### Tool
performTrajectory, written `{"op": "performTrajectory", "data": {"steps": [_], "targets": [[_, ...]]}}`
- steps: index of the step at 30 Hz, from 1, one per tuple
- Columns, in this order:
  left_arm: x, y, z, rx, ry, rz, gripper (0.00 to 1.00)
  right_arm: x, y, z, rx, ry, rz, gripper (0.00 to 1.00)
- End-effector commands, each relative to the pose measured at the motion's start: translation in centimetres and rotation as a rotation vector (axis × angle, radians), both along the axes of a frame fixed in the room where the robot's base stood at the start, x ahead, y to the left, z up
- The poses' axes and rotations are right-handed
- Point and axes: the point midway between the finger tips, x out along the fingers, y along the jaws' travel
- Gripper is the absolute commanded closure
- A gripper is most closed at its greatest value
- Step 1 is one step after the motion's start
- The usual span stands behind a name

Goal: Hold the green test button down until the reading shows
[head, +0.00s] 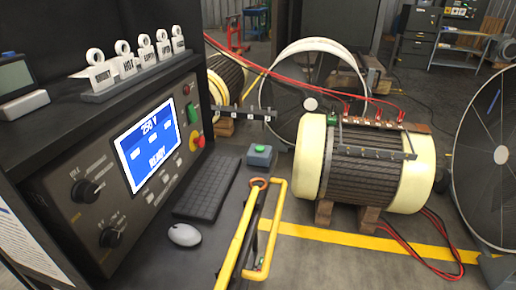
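A small grey box with a green button on top (260,149) sits at the far right corner of the dark desk. A green switch (192,113) is also on the console panel, above a red knob with a yellow surround (196,141). I cannot tell from labels which is the test button. The console's blue screen (148,150) shows "250 V" at the top, what looks like "READY" at the bottom, and small white boxes between. Neither of my grippers is in view, and nothing touches the grey box or the panel.
A keyboard (206,188) and mouse (184,235) lie on the desk. Yellow rods with an orange ring (258,183) stand at its right edge. A tag rack (140,72) tops the console. A cream-ended rotor (375,165) rests on wooden blocks to the right, with red cables on the floor.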

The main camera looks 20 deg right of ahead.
Motion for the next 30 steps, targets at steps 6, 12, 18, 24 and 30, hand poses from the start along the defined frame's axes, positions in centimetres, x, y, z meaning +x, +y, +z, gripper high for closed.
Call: {"op": "performTrajectory", "data": {"steps": [6,12,18,24,30], "targets": [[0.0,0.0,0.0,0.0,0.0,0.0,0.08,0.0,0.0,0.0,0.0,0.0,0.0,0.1],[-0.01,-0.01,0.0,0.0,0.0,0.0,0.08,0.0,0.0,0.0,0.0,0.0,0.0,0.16],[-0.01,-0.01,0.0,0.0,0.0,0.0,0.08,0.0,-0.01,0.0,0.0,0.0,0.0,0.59],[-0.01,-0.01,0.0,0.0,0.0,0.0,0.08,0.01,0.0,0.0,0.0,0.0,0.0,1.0],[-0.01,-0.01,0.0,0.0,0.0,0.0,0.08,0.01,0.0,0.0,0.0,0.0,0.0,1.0]]}}
